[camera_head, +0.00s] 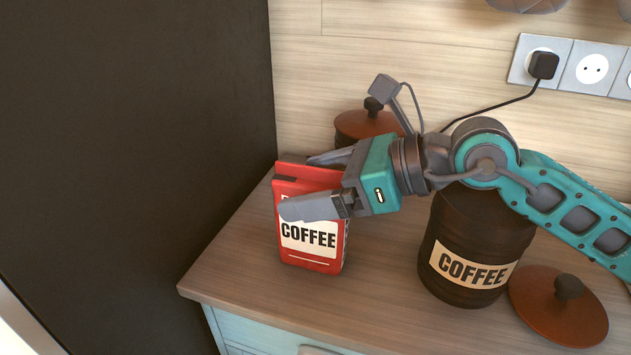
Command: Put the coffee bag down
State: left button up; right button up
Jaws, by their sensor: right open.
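The red coffee bag (309,262) with a white COFFEE label stands upright on the wooden counter (235,262), near its left end. My right gripper (298,184) reaches in from the right at the height of the bag's upper part. Its jaws are open, with one finger in front of the bag and the other behind it. The front finger covers part of the bag's front above the label. Whether either finger touches the bag cannot be told. My left gripper is not in view.
A dark coffee canister (470,240) stands right of the bag, under my right arm. A brown lid (558,305) lies at the front right. Another brown-lidded jar (366,124) stands behind the gripper. A black plug (543,65) sits in a wall socket. A dark panel (130,150) borders the counter's left.

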jog(key=shift+r, duration=0.25)
jog(key=v, duration=1.2)
